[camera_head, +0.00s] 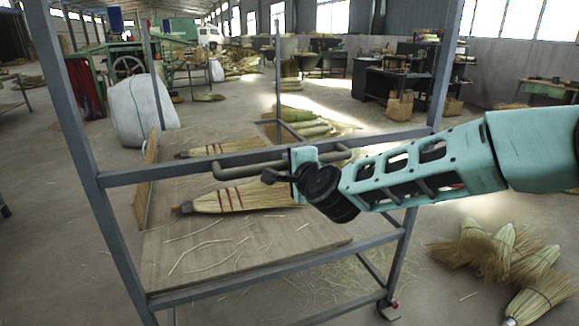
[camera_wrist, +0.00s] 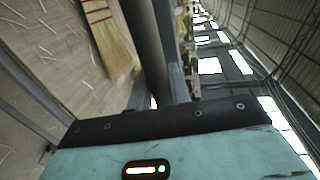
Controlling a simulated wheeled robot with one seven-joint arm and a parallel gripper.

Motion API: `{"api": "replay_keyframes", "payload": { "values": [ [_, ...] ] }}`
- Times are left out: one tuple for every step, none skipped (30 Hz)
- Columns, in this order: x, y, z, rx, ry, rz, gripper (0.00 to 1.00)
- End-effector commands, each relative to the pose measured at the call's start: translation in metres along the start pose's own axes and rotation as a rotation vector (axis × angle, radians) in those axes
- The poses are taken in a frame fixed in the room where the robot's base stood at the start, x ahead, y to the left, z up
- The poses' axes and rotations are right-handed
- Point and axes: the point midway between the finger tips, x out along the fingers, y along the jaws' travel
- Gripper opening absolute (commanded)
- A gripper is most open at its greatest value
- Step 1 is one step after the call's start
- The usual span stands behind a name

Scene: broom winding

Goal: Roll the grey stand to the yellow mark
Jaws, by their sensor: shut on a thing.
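The grey stand (camera_head: 100,180) is a tall metal frame on castors straight in front of me, with a wooden shelf (camera_head: 190,270) holding brooms. A grey bar handle (camera_head: 240,161) is fixed to its near crossbar. My gripper (camera_head: 288,168) is at the middle of this handle and shut on it, the arm reaching in from the right. In the wrist view the handle (camera_wrist: 147,45) runs up from my gripper's dark edge (camera_wrist: 165,122). The fingertips are largely hidden. One castor (camera_head: 388,309) shows at lower right. I see no yellow mark in either view.
Several loose brooms (camera_head: 515,262) lie on the floor to the right of the stand. A white sack (camera_head: 140,108) and green machinery stand behind it to the left. A dark workbench (camera_head: 405,80) with paper bags stands at back right. Open floor shows at left.

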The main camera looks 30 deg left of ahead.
Motion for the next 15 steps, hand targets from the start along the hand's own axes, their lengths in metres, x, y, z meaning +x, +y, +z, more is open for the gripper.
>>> {"api": "replay_keyframes", "payload": {
  "values": [
    [0.0001,-0.0027,-0.0013,0.000,0.003,-0.004,0.00],
    [0.0001,-0.0027,-0.0013,0.000,0.003,-0.004,0.00],
    [0.0001,-0.0028,-0.0014,0.000,0.003,-0.004,0.00],
    [0.0001,-0.0028,-0.0014,0.000,0.003,-0.004,0.00],
    [0.0001,-0.0028,-0.0014,0.000,0.003,-0.004,0.00],
    [0.0001,-0.0028,-0.0014,0.000,0.003,-0.005,0.00],
    [0.0001,-0.0029,-0.0014,0.000,0.003,-0.005,0.00],
    [0.0001,-0.0029,-0.0014,0.000,0.003,-0.005,0.00],
    [0.0002,-0.0029,-0.0014,0.000,0.003,-0.005,0.23],
    [0.0002,-0.0029,-0.0014,0.000,0.003,-0.005,0.31],
    [0.0002,-0.0029,-0.0014,0.000,0.003,-0.005,0.39],
    [0.0001,-0.0026,-0.0012,0.000,0.002,-0.004,0.40],
    [0.0001,-0.0024,-0.0011,0.000,0.002,-0.004,0.40],
    [0.0001,-0.0021,-0.0010,0.000,0.002,-0.003,0.40],
    [0.0001,-0.0018,-0.0009,0.000,0.002,-0.003,0.40]
  ]
}}
